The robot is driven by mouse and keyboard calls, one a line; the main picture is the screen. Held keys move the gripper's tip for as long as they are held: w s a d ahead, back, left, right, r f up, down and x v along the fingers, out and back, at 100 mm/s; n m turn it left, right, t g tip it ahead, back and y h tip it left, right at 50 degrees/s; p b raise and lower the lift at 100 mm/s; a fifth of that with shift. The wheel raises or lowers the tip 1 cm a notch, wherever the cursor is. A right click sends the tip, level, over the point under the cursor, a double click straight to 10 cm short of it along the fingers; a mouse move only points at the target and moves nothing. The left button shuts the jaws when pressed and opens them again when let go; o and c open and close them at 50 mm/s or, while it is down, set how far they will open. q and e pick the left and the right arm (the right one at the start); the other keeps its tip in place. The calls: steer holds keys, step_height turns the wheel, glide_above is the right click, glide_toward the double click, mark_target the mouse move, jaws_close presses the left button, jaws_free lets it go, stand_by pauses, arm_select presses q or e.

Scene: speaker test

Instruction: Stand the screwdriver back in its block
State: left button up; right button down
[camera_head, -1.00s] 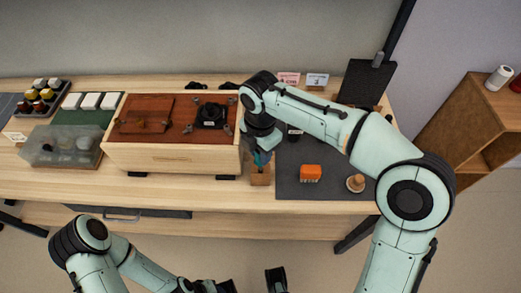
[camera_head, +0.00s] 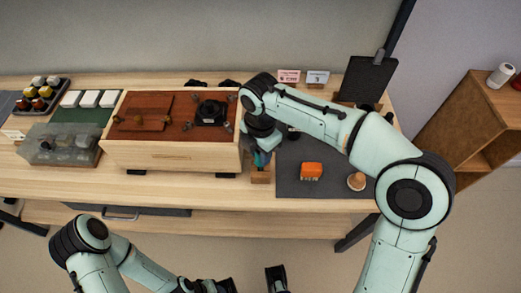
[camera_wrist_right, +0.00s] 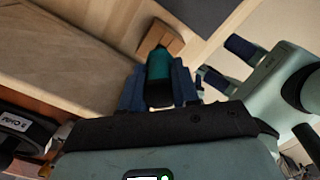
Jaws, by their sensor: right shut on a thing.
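The screwdriver has a teal handle (camera_head: 262,159), which also shows in the right wrist view (camera_wrist_right: 159,68). My right gripper (camera_head: 261,152) is shut on this handle, its dark blue fingers (camera_wrist_right: 158,92) on either side. The small wooden block (camera_head: 260,176) stands at the table's front edge, directly below the handle; it also shows in the right wrist view (camera_wrist_right: 165,38). The shaft is hidden, so I cannot tell whether the tip is in the block. My left gripper, low in the head view, shows in the right wrist view (camera_wrist_right: 226,64) with its fingers apart and empty.
A wooden case (camera_head: 170,157) with a brown top stands close left of the block. To the right, a dark mat (camera_head: 290,184) holds an orange box (camera_head: 311,171) and a small wooden round piece (camera_head: 356,181).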

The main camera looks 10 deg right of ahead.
steer(key=shift+f+b, duration=0.3)
steer(key=shift+f, duration=0.3)
steer(key=shift+p, duration=0.35)
stand_by(0.8)
steer(key=shift+f+b, duration=0.45)
steer(key=shift+f, duration=0.4)
stand_by(0.8)
steer(key=c, duration=0.8)
jaws_free()
steer(key=shift+o, duration=0.2)
step_height(320, 180, up, 13)
steer(key=p, duration=0.3)
steer(key=shift+r, duration=0.2)
